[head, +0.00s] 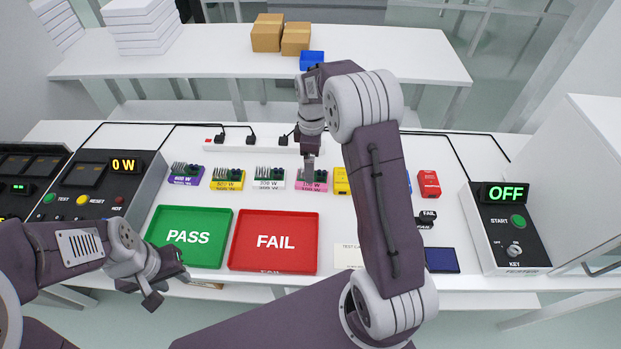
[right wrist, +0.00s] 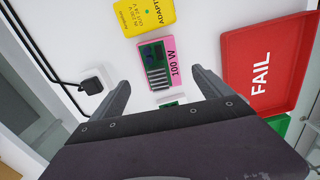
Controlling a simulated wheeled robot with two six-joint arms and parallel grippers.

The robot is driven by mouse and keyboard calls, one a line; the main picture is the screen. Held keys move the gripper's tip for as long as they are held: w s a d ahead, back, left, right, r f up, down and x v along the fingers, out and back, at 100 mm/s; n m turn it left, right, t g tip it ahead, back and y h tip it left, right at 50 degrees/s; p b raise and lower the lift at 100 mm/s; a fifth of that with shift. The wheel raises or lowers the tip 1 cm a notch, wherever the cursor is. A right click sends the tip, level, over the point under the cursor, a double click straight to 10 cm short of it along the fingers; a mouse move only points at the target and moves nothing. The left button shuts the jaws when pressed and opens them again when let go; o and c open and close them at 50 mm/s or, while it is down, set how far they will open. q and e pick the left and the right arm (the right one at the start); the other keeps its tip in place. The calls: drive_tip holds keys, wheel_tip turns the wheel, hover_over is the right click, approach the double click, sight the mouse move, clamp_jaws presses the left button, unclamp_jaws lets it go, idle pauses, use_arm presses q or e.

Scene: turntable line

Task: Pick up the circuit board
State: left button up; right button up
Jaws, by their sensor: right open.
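A green circuit board with grey fins (right wrist: 156,60) sits on a pink 100 W block (right wrist: 173,52) in the right wrist view. In the head view this pink block (head: 312,186) is partly hidden by my right gripper (head: 309,167). My right gripper is open and empty above it; the right wrist view shows its two fingers (right wrist: 160,84) apart, one on each side of the board. Similar boards sit on the purple (head: 186,180), yellow (head: 227,185) and white (head: 268,184) blocks. My left gripper (head: 167,280) is open and empty at the table's front edge.
A green PASS tray (head: 158,238) and a red FAIL tray (head: 240,262) lie empty in front of the blocks. A yellow adapter (right wrist: 150,14) lies beside the pink block. A power strip (head: 230,147) with cables runs behind. An OFF console (head: 509,255) stands right.

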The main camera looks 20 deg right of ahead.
sight(320, 184)
drive_tip(key=shift+f, duration=0.5)
wheel_tip(320, 184, down, 5)
drive_tip(key=shift+f, duration=0.1)
drive_tip(key=shift+s+a, duration=0.1)
drive_tip(key=shift+s, duration=0.05)
drive_tip(key=c, duration=1.7)
